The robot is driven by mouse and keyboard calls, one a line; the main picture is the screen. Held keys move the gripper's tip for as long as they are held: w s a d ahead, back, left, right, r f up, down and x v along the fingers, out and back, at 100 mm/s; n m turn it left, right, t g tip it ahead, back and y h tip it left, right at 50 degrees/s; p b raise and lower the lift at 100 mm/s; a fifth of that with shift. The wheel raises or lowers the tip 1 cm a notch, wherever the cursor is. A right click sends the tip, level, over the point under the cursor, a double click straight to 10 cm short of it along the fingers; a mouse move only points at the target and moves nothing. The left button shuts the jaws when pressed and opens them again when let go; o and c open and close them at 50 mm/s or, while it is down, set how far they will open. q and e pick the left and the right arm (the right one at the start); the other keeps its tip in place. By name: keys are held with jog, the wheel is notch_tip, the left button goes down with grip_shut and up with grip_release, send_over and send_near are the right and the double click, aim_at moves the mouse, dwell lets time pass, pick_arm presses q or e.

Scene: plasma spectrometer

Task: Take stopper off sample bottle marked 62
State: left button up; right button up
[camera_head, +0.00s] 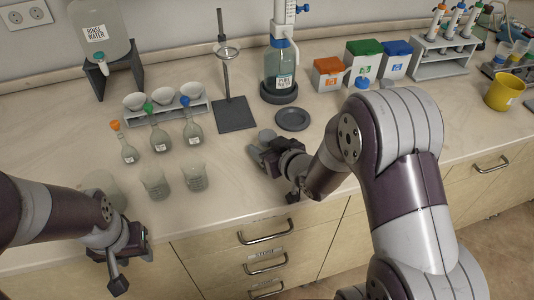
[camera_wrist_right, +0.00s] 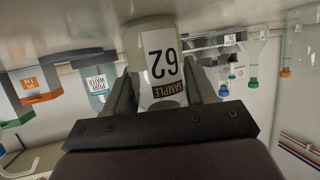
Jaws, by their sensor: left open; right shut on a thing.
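The sample bottle marked 62 (camera_wrist_right: 162,62) fills the middle of the right wrist view, where everything appears upside down. My right gripper (camera_wrist_right: 163,95) is shut on its body, with one dark finger on each side of the label. The bottle's base meets the pale worktop at the top of that view. Its stopper is hidden behind the gripper body there. In the head view my right gripper (camera_head: 265,152) is low over the worktop near the front edge, and I cannot make out the bottle clearly. My left gripper (camera_head: 142,238) is open and empty, in front of the worktop edge at left.
Several beakers (camera_head: 156,184) and stoppered flasks (camera_head: 159,138) stand left of my right gripper. A dark round plate (camera_head: 292,119), a pure water bottle (camera_head: 281,65) and a stand (camera_head: 236,115) are behind it. Coloured boxes (camera_head: 328,76) are at back right.

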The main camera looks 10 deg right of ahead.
aim_at(268, 135)
notch_tip(268, 135, up, 4)
jog(key=shift+r+p, duration=0.25)
jog(key=shift+p, duration=0.2)
jog(key=w+d+r+p, duration=0.2)
jog(key=w+d+r, duration=0.4)
jog(key=d, duration=0.4)
jog(key=shift+r, duration=0.25)
jog(key=o, duration=0.4)
grip_shut()
